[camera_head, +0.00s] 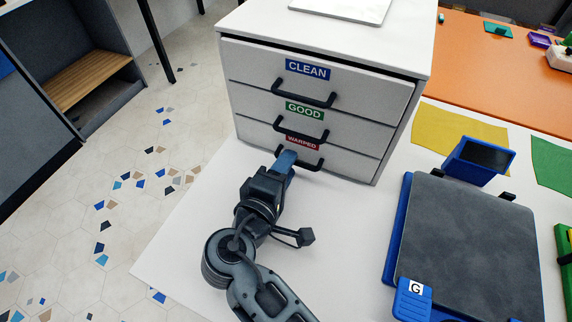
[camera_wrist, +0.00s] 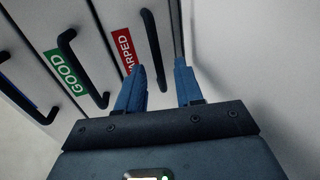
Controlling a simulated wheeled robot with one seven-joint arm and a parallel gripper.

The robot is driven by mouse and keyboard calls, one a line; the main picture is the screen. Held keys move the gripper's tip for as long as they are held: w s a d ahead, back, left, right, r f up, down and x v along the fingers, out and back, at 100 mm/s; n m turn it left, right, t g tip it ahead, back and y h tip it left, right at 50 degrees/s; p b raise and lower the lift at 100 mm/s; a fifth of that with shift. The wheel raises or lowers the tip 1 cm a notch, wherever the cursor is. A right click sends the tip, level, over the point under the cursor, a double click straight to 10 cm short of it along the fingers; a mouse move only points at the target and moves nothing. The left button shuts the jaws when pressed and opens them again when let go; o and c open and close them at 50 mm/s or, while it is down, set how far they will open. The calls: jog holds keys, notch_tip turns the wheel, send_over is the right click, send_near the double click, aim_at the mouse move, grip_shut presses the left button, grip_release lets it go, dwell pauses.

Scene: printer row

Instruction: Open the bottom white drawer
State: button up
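The white drawer unit has three drawers in the head view. The bottom drawer (camera_head: 347,166) carries a red WARPED label (camera_head: 303,142) and looks shut. Its black bar handle (camera_head: 314,166) is partly hidden behind my gripper (camera_head: 287,160), which reaches up to its left part. In the wrist view, the two blue fingers of my gripper (camera_wrist: 160,78) are apart. The bottom handle (camera_wrist: 151,45) runs into the gap between them, closer to the left finger. I cannot tell whether either finger touches it.
The CLEAN drawer (camera_head: 360,89) and GOOD drawer (camera_head: 352,128) sit above. A printer with a dark grey plate (camera_head: 465,245) stands at right, beside a blue bin (camera_head: 465,172) and a yellow mat (camera_head: 470,128). The white tabletop (camera_head: 340,230) before the drawers is clear apart from my arm.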

jog(key=shift+w, duration=0.1)
jog(key=shift+c, duration=0.5)
grip_shut()
dwell(0.9)
